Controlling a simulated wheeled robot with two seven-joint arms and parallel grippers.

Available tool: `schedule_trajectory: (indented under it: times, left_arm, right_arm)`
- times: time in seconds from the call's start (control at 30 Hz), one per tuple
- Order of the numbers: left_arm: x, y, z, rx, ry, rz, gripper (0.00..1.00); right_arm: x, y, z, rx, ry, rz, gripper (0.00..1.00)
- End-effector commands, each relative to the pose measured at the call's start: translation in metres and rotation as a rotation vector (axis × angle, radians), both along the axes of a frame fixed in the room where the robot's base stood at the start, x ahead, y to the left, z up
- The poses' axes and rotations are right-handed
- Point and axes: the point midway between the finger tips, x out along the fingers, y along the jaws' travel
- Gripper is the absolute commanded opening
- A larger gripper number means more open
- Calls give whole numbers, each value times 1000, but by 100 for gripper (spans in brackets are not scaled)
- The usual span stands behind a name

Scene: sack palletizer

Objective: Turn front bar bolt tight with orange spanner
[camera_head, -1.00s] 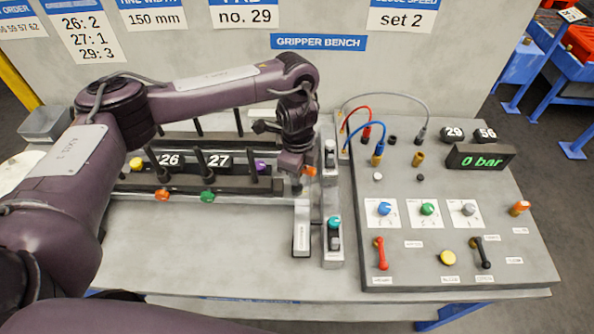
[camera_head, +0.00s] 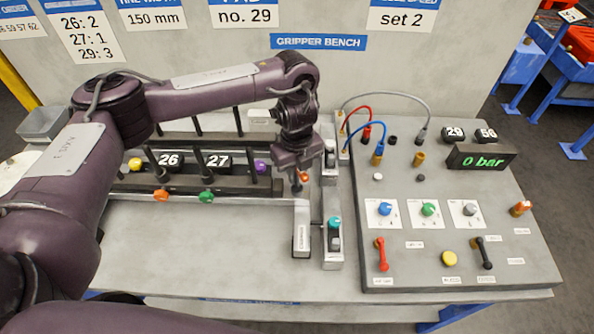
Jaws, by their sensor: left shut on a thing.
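My left gripper (camera_head: 297,184) points down at the right end of the front bar (camera_head: 230,187). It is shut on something. A small orange piece (camera_head: 304,177) shows at its fingers, probably part of the orange spanner; the rest is hidden by the gripper. The front bar bolt cannot be made out behind the gripper. The front bar carries an orange knob (camera_head: 161,195) and a green knob (camera_head: 207,197) on its near side. My right gripper is not in view.
A grey block (camera_head: 302,240) and a rail with a teal knob (camera_head: 334,223) stand just in front and right. The control panel (camera_head: 450,190) with cables, levers and a 0 bar display (camera_head: 480,156) fills the right. The bench's front left is bare.

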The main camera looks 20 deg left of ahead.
Motion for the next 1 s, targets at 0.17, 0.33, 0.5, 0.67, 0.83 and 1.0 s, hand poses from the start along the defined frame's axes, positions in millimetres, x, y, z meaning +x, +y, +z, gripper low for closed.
schedule_trajectory:
  times: [0.17, 0.33, 0.5, 0.67, 0.83, 1.0]
  left_arm:
    - [0, 0, 1, 0, 0, 0, 0]
    - [0, 0, 7, -1, -1, 1, 0]
    - [0, 0, 18, 0, 0, 2, 0]
    - [0, 0, 28, 0, 0, 2, 0]
    - [0, 0, 36, 0, -1, 1, 0]
    - [1, 0, 46, 0, -1, 3, 0]
  right_arm:
    - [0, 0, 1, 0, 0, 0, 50]
    - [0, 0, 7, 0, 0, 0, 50]
    - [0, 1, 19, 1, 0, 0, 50]
    - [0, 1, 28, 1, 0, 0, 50]
    - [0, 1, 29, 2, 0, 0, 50]
    - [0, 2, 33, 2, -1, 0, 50]
